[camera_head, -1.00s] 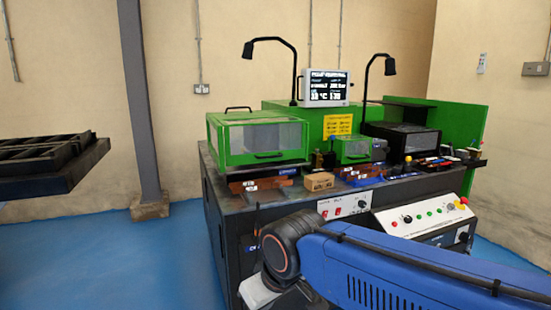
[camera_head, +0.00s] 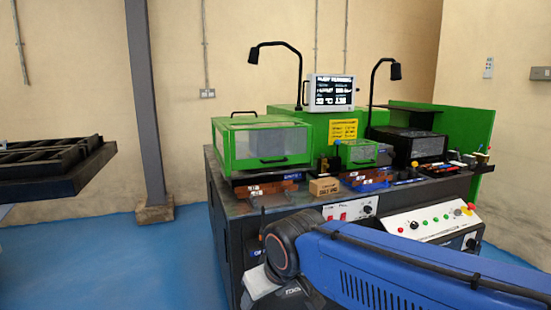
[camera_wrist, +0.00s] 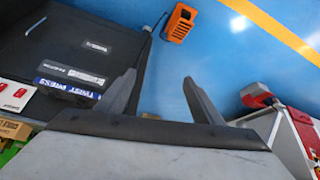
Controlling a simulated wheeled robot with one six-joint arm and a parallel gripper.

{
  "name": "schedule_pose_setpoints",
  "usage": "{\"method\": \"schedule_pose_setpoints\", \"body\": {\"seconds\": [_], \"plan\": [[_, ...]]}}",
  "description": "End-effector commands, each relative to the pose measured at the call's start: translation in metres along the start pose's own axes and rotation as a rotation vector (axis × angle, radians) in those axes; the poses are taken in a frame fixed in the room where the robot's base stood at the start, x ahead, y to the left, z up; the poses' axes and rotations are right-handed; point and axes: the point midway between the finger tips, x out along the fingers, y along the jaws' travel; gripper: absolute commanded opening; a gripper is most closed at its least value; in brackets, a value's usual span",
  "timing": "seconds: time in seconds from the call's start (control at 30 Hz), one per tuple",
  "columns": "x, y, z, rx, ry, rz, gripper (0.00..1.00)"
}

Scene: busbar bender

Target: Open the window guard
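A green-framed guard with clear window panels (camera_head: 262,143) sits closed on the left of the busbar machine in the head view. It has a dark handle (camera_head: 273,161) low on its front and another on top. A smaller green guard with a window (camera_head: 356,152) stands at the machine's middle, and a black windowed box (camera_head: 423,146) at its right. My gripper (camera_wrist: 158,76) is open and empty in the wrist view, its fingers pointing over blue floor beside a black cabinet. It is well away from the guards. The head view does not show its fingers.
Copper-coloured bars and a cardboard box (camera_head: 324,187) lie on the machine's front ledge. A control panel (camera_head: 432,223) is at the front right. A dark rack table (camera_head: 60,165) and a grey post (camera_head: 148,110) stand left. An orange device (camera_wrist: 180,23) lies on the floor.

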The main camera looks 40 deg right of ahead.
Motion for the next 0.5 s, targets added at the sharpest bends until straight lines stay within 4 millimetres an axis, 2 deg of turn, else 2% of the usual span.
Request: {"method": "schedule_pose_setpoints", "body": {"seconds": [0.03, 0.13, 0.17, 0.3, 0.5], "plan": [[0.005, 0.013, -0.019, 0.029, 0.04, 0.033, 0.74], [0.014, 0.043, -0.063, 0.085, 0.15, 0.1, 0.98], [0.016, 0.052, -0.076, 0.1, 0.184, 0.118, 1.0], [0.021, 0.098, -0.134, 0.152, 0.341, 0.195, 1.0], [0.021, 0.161, -0.202, 0.191, 0.556, 0.267, 1.0]]}}
